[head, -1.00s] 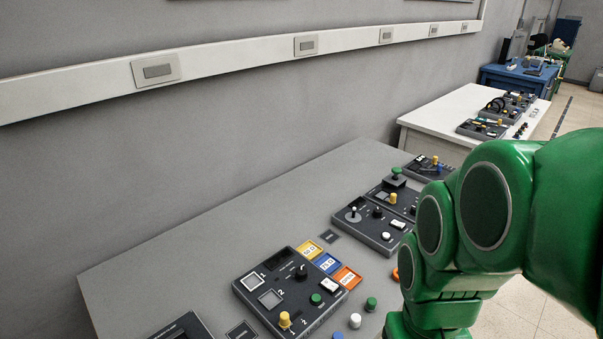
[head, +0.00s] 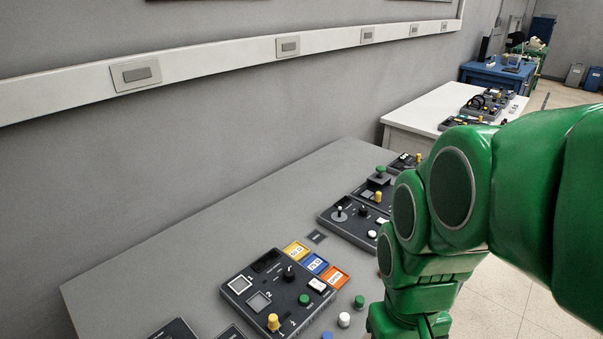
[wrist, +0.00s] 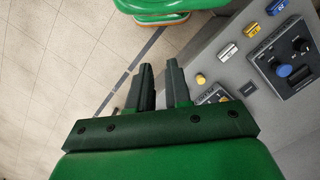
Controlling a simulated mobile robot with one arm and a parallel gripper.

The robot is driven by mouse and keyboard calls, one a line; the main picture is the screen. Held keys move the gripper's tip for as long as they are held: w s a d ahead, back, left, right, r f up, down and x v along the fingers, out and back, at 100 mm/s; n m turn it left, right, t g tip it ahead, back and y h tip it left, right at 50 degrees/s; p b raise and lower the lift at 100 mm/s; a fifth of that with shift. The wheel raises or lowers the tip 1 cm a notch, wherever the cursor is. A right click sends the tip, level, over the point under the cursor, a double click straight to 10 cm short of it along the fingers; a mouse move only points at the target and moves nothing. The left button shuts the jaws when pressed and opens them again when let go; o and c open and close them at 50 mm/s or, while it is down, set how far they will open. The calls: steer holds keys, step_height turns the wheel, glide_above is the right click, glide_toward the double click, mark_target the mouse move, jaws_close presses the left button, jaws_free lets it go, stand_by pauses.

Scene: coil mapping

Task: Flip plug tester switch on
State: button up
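Several dark control panels stand on the grey table, and I cannot tell from their labels which is the plug tester. The nearest full panel (head: 250,310) in the head view has squares marked 1 and 2, a black knob (head: 289,272), a white rocker switch (head: 317,285), a green button (head: 305,300) and a yellow knob (head: 273,322). Another panel (head: 345,222) behind it has a toggle lever (head: 339,213). My gripper (wrist: 161,68) is open and empty in the wrist view, over floor beside the table edge. My arm hides part of the table in the head view.
Yellow, blue and orange tags (head: 316,264) and loose coloured caps (head: 344,320) lie by the nearest panel. In the wrist view, a panel with a blue button (wrist: 284,70) is at right. A white table (head: 410,130) stands farther back.

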steer(key=w+n, duration=0.2)
steer(key=w, duration=0.1)
steer(key=w+a+n, duration=0.1)
steer(key=w+n, duration=0.3)
steer(key=w, duration=0.1)
steer(key=shift+w+a+r+n, duration=0.2)
steer(key=shift+w+r+n, duration=0.15)
steer(key=shift+n, duration=0.05)
jaws_close()
steer(key=n+h, duration=0.1)
steer(key=n, duration=1.7)
glide_above(322, 287)
steer(key=a, duration=0.2)
step_height(322, 287, down, 7)
steer(key=shift+w+f+n+t, duration=0.15)
steer(key=shift+w+f+n, duration=0.15)
steer(key=shift+w, duration=0.2)
steer(key=shift+w+f+n+t, duration=0.15)
steer(key=shift+w+n, duration=0.15)
steer(key=shift+w, duration=0.2)
steer(key=shift+f, duration=0.1)
steer(key=f, duration=0.4)
steer(key=s+d+f, duration=0.1)
steer(key=f, duration=0.8)
steer(key=shift+s+d+f, duration=0.25)
steer(key=shift+f, duration=0.05)
steer(key=shift+d, duration=0.1)
